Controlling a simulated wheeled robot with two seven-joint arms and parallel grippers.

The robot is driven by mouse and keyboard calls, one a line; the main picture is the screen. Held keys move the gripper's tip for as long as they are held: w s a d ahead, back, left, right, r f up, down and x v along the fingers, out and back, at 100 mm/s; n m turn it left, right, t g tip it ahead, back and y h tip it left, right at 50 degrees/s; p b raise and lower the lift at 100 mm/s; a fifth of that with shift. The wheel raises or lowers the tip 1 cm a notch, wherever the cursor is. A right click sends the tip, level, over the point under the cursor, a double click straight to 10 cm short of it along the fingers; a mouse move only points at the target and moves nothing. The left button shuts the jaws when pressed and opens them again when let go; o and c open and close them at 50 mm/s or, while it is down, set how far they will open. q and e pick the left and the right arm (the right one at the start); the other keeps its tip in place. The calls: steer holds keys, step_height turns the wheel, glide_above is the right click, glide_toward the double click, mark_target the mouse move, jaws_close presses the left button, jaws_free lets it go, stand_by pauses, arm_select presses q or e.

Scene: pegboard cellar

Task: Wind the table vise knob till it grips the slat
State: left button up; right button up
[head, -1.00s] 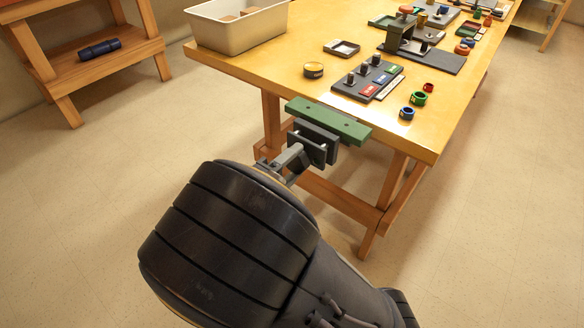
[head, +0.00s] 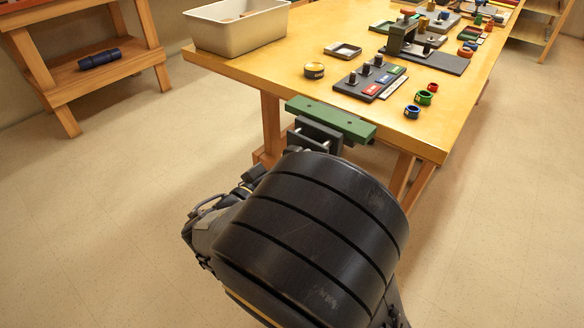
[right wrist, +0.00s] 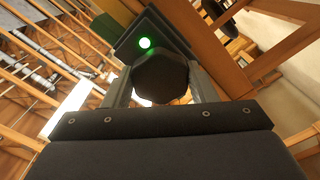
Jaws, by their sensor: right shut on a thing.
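The table vise (head: 318,134) is a dark block on the near edge of the wooden table. A green bar with two holes, perhaps the slat (head: 330,118), lies along its top; I cannot tell whether the jaws touch it. In the right wrist view the dark faceted knob (right wrist: 160,78) sits between the two fingers of my right gripper (right wrist: 160,90), which is shut on it. Behind the knob a green light (right wrist: 145,43) glows on the dark vise body. In the head view my right arm's wrist hides the knob and gripper. My left gripper is not in view.
The table (head: 275,75) holds a beige bin (head: 235,32), a dark block with pegs (head: 370,80), a yellow-and-black roll (head: 314,70) and small coloured rings (head: 424,98). A wooden shelf (head: 100,72) stands at the left. The floor around the vise is clear.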

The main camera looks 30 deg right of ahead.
steer(key=shift+f, duration=0.1)
stand_by(0.4)
steer(key=o, duration=1)
steer(key=shift+c, duration=0.2)
steer(key=p+v, duration=0.1)
steer(key=v, duration=0.6)
steer(key=shift+a, duration=0.4)
steer(key=shift+s, duration=0.15)
